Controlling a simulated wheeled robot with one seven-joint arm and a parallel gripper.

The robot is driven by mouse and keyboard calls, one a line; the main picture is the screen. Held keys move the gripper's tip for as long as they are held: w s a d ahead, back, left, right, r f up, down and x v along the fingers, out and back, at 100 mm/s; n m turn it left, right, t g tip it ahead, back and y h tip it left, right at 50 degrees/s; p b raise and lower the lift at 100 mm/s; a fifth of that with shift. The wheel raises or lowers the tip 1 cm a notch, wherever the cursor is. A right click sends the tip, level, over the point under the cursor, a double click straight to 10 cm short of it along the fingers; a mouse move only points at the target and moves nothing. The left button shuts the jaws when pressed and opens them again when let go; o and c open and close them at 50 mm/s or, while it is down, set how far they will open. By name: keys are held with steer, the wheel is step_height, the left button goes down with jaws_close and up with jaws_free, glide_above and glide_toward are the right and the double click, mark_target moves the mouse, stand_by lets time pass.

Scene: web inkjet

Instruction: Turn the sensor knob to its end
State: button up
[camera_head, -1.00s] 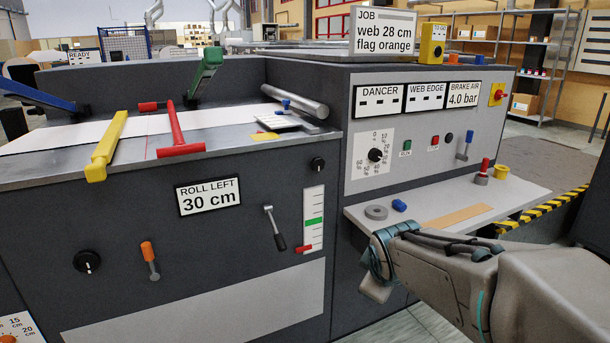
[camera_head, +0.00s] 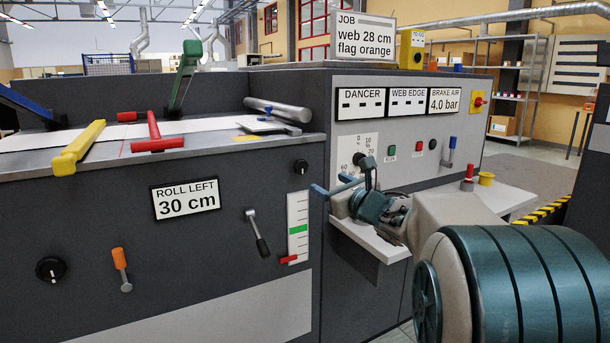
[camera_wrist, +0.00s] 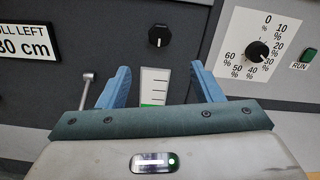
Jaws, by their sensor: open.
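No readable label says which knob is the sensor knob. A small black knob (camera_head: 302,166) is on the dark front panel above a white scale with a green band. In the wrist view this knob (camera_wrist: 158,36) lies ahead, between and beyond my fingertips, apart from them. A black dial knob (camera_wrist: 257,51) with a percent scale is on the grey panel to the right, its mark near 30. In the head view my arm partly hides this dial. Another black knob (camera_head: 50,269) is at lower left. My gripper (camera_wrist: 160,68) is open and empty, its blue fingers spread.
A grey crank lever (camera_head: 257,233) sits left of the white scale (camera_head: 297,222). An orange-handled lever (camera_head: 120,265) is farther left. A narrow shelf (camera_head: 510,198) juts out under the right panel, below my gripper. A yellow-black striped edge (camera_head: 545,212) is at right.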

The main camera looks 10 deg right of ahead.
mark_target(302, 168)
steer(key=x, duration=1.3)
steer(key=shift+w+a, duration=0.1)
steer(key=shift+w, duration=0.1)
steer(key=c, duration=1)
